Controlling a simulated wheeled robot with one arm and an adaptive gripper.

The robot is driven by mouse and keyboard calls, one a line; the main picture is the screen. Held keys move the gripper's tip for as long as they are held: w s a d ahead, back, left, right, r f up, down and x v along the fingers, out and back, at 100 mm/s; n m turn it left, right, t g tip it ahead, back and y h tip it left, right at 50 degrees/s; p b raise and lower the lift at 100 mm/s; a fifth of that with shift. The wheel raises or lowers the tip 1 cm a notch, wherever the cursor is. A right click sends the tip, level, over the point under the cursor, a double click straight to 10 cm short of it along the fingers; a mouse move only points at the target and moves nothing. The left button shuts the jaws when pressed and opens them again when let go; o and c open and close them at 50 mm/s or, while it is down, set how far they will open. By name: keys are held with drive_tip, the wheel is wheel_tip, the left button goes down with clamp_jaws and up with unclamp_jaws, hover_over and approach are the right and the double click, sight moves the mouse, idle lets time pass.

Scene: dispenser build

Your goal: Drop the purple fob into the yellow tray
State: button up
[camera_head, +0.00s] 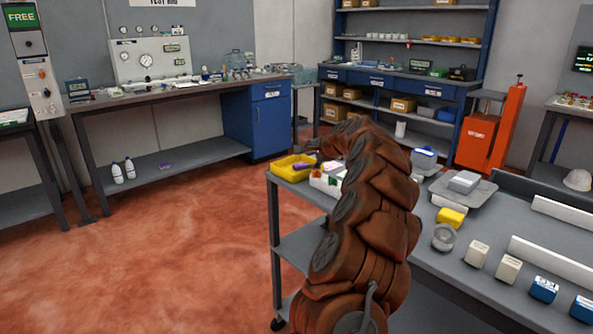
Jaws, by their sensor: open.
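The yellow tray (281,175) sits at the far left corner of the grey bench in front of me. A small purple thing, likely the purple fob (300,166), shows at the tray's right side; at this size I cannot tell whether it rests in the tray or just above it. My gripper (308,155) is over the tray's right edge, close to the purple thing. It is open, but its fingers are small and partly hidden by my brown-covered arm.
A white container (327,182) stands right of the tray, partly behind my arm. A yellow block (451,217), a round grey dish (444,238) and small boxes (508,268) stand on the bench to the right. Another purplish item (164,166) lies on the far workbench's lower shelf.

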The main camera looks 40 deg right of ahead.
drive_tip(key=shift+v, duration=3.85)
drive_tip(key=shift+w+r, duration=0.1)
drive_tip(key=shift+r, duration=0.05)
drive_tip(key=w+a+f+n+g+y, duration=0.2)
drive_tip(key=a+n+y, duration=0.4)
drive_tip(key=a, duration=1.9)
drive_tip(key=s+a+f+n+g, duration=0.2)
drive_tip(key=s+a+n, duration=0.2)
drive_tip(key=a, duration=0.4)
drive_tip(key=s+a+f+n+g, duration=0.2)
drive_tip(key=s+a+n, duration=0.25)
drive_tip(key=a, duration=0.45)
drive_tip(key=s+a+f+n+g, duration=0.4)
drive_tip(key=s+a, duration=0.3)
drive_tip(key=s, duration=0.6)
drive_tip(key=s+f+n+g+h, duration=0.2)
drive_tip(key=s+f, duration=0.2)
drive_tip(key=s, duration=0.5)
drive_tip(key=s+f+n+g+h, duration=0.1)
drive_tip(key=s+f+n+g, duration=0.15)
drive_tip(key=s, duration=0.75)
wheel_tip(320, 180, up, 18)
drive_tip(key=m+t+p, duration=0.1)
drive_tip(key=p, duration=1.6)
drive_tip(key=shift+w, duration=0.3)
drive_tip(key=shift+f+t, duration=0.2)
drive_tip(key=shift+t, duration=0.05)
